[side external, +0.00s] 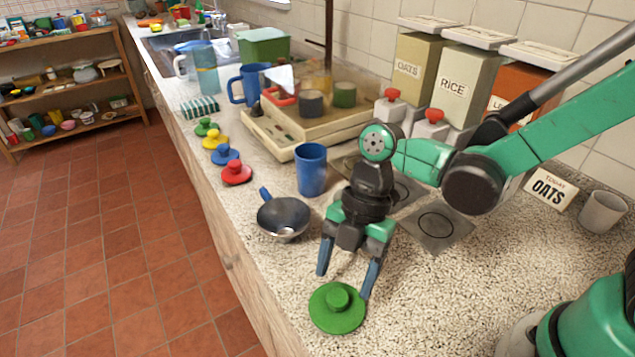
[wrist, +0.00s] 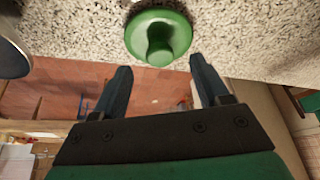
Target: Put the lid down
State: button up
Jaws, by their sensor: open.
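A round green lid (side external: 337,308) with a knob on top lies flat on the speckled countertop near its front edge. It also shows in the wrist view (wrist: 158,36), ahead of and between the fingers. My gripper (side external: 345,282) is open and empty, its two blue fingers spread wide. The fingertips are just behind and above the lid in the side view, with the right finger close to its rim; I cannot tell whether it touches. In the wrist view my gripper (wrist: 160,75) shows a clear gap between the fingers and the lid's knob.
A dark pan (side external: 283,217) and a blue cup (side external: 311,170) stand left of my gripper. Smaller red, blue, yellow and green lids line the counter edge, the red one (side external: 237,173) nearest. Canisters (side external: 455,85) stand at the wall. Counter right of the green lid is clear.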

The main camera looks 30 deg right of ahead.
jog(key=v, duration=0.9)
jog(key=d+m+t+h, duration=0.4)
jog(key=d+m+t, duration=0.5)
jog(key=m, duration=1.4)
jog(key=shift+w+d+r, duration=0.2)
jog(key=shift+d+r, duration=0.15)
jog(key=shift+d, duration=0.8)
